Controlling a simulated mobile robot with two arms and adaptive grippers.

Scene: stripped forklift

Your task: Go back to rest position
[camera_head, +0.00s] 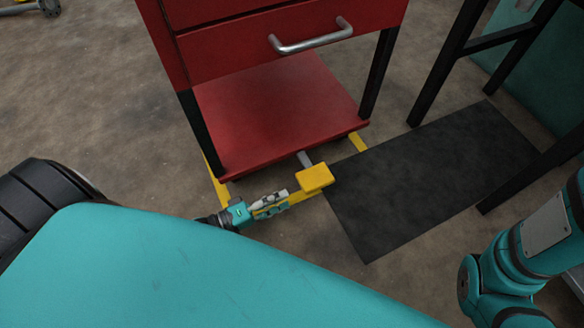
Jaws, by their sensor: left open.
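My left gripper (270,204) shows low in the middle of the head view, small and partly hidden by a large teal surface in front of it. It is open, with nothing seen between its fingers, and points right toward a yellow block (315,178). I cannot tell whether it touches the block. My right arm (520,255), teal with a grey plate, shows at the lower right. Its gripper is out of view.
A red drawer cabinet (270,110) with a silver handle (310,37) stands just beyond the left gripper. A black mat (430,175) lies to the right, near dark table legs (445,65). A ribbed black wheel-like part (40,205) is at left. Concrete floor is open at upper left.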

